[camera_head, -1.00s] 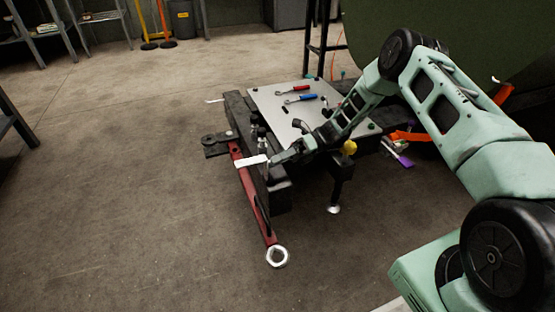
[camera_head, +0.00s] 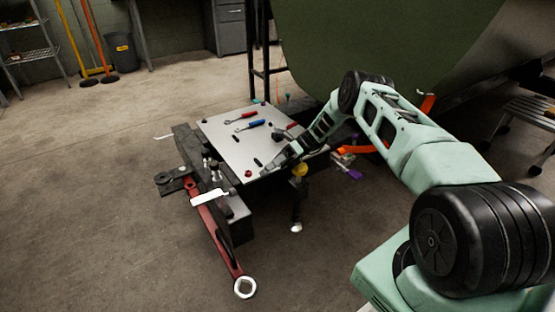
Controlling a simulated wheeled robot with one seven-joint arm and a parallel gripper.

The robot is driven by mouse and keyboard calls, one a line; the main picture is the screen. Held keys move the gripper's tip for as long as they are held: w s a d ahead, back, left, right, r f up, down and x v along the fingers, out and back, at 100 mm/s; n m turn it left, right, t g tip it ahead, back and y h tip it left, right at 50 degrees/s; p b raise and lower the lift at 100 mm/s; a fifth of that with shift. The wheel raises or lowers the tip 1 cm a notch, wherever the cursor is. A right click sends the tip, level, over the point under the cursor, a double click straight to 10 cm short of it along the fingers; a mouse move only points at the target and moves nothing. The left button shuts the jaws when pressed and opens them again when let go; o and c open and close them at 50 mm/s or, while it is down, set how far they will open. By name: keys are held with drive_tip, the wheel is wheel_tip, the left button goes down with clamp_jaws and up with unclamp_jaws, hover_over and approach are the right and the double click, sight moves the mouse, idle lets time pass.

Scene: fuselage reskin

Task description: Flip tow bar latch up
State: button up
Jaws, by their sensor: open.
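The red tow bar (camera_head: 222,248) lies along the left side of the stand and ends in a pale metal ring (camera_head: 245,288) close to the floor. A white flat handle (camera_head: 209,198), which looks like the latch, lies across the bar's upper part, roughly level in the picture. My gripper (camera_head: 264,173) is over the front right part of the grey plate, right of and above the handle in the picture, with a gap between them. It is open and looks empty; its fingertips are small and hard to make out. The handle's hinge is too small to tell.
The grey plate (camera_head: 230,148) carries a red-handled tool (camera_head: 240,117), a blue-handled tool (camera_head: 250,126) and small parts. The large green curved body (camera_head: 370,40) rises behind.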

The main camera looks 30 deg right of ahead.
drive_tip(key=shift+w+d+r, duration=0.1)
drive_tip(key=shift+w+d, duration=0.05)
drive_tip(key=shift+d, duration=0.7)
drive_tip(key=shift+w+d+r, duration=0.1)
drive_tip(key=shift+d, duration=0.7)
drive_tip(key=n+g+h+p, duration=0.1)
drive_tip(key=n+h+p, duration=0.8)
drive_tip(key=h+p, duration=0.85)
approach(232, 189)
drive_tip(key=shift+y, duration=0.45)
drive_tip(key=x, duration=0.3)
drive_tip(key=b+x, duration=0.1)
drive_tip(key=x, duration=0.2)
drive_tip(key=b+x, duration=0.1)
drive_tip(key=x, duration=0.2)
drive_tip(key=shift+w+d, duration=0.1)
drive_tip(key=shift+d, duration=0.3)
clamp_jaws()
